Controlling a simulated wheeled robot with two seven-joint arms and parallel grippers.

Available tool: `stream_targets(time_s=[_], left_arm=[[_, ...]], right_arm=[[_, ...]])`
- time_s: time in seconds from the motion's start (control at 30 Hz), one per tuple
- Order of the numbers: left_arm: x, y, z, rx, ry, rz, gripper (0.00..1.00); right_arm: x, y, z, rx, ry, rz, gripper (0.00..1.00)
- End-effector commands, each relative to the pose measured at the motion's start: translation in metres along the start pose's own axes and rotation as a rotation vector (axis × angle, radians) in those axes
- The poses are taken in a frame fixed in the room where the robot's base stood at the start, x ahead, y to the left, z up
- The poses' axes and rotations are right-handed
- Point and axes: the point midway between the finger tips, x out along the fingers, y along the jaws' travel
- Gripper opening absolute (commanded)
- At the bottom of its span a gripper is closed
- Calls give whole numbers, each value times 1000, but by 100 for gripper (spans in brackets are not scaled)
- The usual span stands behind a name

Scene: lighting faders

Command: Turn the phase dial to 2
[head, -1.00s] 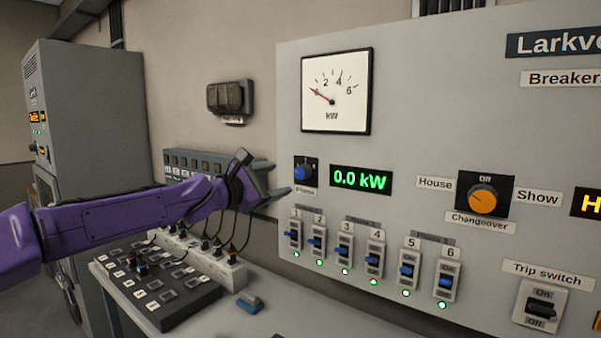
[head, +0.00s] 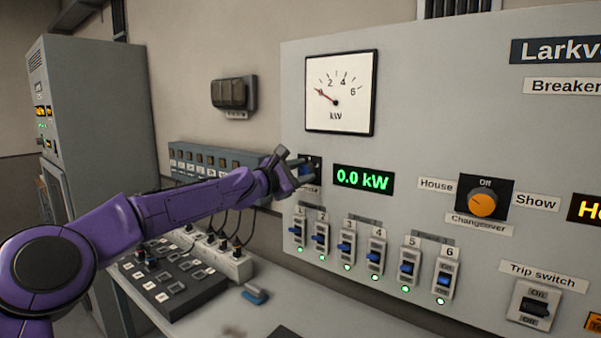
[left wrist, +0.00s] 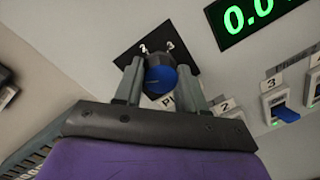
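The phase dial is a blue knob on a small black plate at the left of the grey panel. In the head view the dial (head: 305,171) is partly covered by my left gripper (head: 293,164). In the left wrist view the blue dial (left wrist: 161,80) sits between the two fingers of my left gripper (left wrist: 160,75), one finger on each side. The fingers are apart and very close to the knob; contact is not clear. The marks 2 and 3 show on the plate (left wrist: 185,58) above the knob. The dial's pointer is not clear. My right gripper is not in view.
A green 0.0 kW display (head: 363,179) is just right of the dial. A row of numbered blue breaker switches (head: 347,249) is below. The orange changeover knob (head: 483,203) is farther right. A dark control box (head: 172,277) lies on the bench.

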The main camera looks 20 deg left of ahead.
Motion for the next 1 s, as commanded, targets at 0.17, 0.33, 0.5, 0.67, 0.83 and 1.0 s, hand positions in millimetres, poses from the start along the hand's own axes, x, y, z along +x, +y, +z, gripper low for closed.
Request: stream_targets(time_s=[0.17, 0.33, 0.5, 0.67, 0.83, 1.0], left_arm=[[0, 0, 0, 7, 1, 1, 10], [0, 1, 0, 52, 5, -2, 10], [0, 1, 0, 151, 12, -8, 10], [0, 1, 0, 287, 21, -17, 10], [0, 0, 1, 448, 31, -28, 10], [0, 0, 1, 608, 42, -39, 10]], right_arm=[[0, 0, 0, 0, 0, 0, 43], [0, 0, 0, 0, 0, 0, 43], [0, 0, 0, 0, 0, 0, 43], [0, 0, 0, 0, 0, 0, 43], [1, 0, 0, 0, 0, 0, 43], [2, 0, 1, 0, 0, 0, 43]])
